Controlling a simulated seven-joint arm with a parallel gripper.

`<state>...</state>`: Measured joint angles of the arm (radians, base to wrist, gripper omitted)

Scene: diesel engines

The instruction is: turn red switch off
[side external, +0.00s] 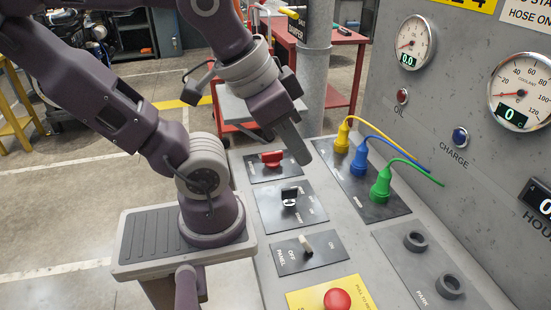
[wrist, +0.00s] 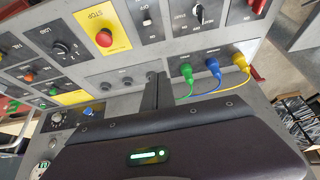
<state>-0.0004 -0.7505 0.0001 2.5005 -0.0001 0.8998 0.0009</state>
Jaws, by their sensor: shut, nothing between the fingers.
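The red switch (side external: 271,158) is a small red rotary handle on a dark plate at the far end of the console in the side view. It lies crosswise on its plate. It also shows, partly cut off, at the top right edge of the wrist view (wrist: 257,6). My gripper (side external: 301,156) is shut and empty, with its fingers pointing down. In the side view its tips appear just right of the red switch, apart from it. In the wrist view the closed fingers (wrist: 158,80) are well away from the switch.
Yellow, blue and green plugs (side external: 381,187) with cables stand to the right. An upright gauge panel (side external: 450,120) bounds the right side.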

